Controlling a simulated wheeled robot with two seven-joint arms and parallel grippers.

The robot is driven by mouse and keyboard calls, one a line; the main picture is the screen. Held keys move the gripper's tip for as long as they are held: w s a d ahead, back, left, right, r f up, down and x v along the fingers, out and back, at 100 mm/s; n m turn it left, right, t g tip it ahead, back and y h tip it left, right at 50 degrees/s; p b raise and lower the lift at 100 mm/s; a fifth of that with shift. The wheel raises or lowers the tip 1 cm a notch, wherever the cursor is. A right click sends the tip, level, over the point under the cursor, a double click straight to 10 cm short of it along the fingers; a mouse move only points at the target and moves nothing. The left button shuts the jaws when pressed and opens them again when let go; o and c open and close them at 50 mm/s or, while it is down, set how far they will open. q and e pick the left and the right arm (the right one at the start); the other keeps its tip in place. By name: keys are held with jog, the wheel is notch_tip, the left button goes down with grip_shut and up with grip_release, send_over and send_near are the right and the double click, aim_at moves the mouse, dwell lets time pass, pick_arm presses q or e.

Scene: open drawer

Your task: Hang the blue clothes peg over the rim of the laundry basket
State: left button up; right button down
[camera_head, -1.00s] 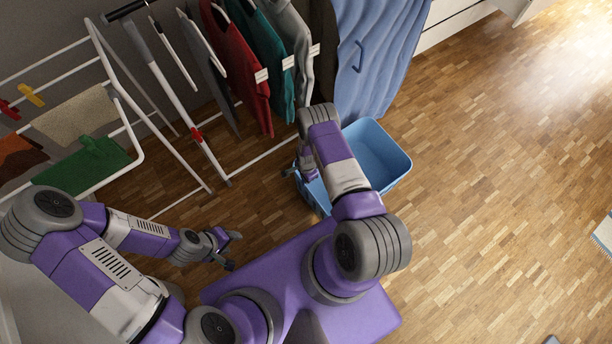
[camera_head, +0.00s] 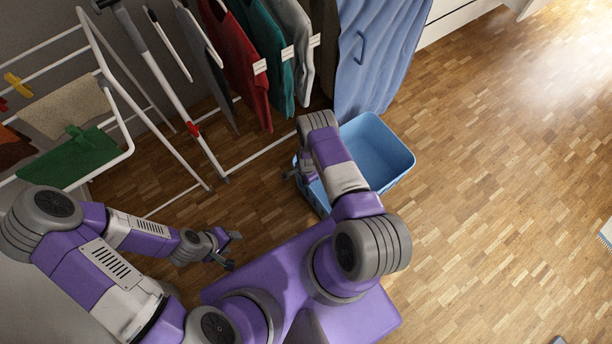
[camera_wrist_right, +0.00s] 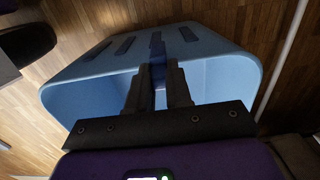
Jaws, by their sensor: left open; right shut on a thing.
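The laundry basket (camera_head: 384,150) is a light blue open tub on the floor, right of the drying rack. In the right wrist view, its wall with dark slots (camera_wrist_right: 82,72) spans the frame. My right gripper (camera_head: 294,173) is at the basket's left side, partly hidden by its arm. In the wrist view the right gripper (camera_wrist_right: 158,70) is shut on the blue clothes peg (camera_wrist_right: 158,66), with its fingers at the basket rim. My left gripper (camera_head: 232,251) is open and empty, away from the basket.
A white drying rack (camera_head: 130,130) stands left, with a green cloth (camera_head: 72,157), a beige towel (camera_head: 65,108) and a yellow peg (camera_head: 18,85). Clothes (camera_head: 245,70) hang on a rail behind. A blue curtain-like cloth (camera_head: 375,60) hangs behind the basket. The floor at right is mostly clear.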

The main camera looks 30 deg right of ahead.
jog(key=shift+f, duration=0.15)
jog(key=c, duration=1)
grip_release()
jog(key=shift+o, duration=0.2)
notch_tip(320, 180, up, 8)
jog(key=p, duration=0.3)
jog(key=shift+d+f, duration=0.1)
jog(key=shift+f, duration=0.1)
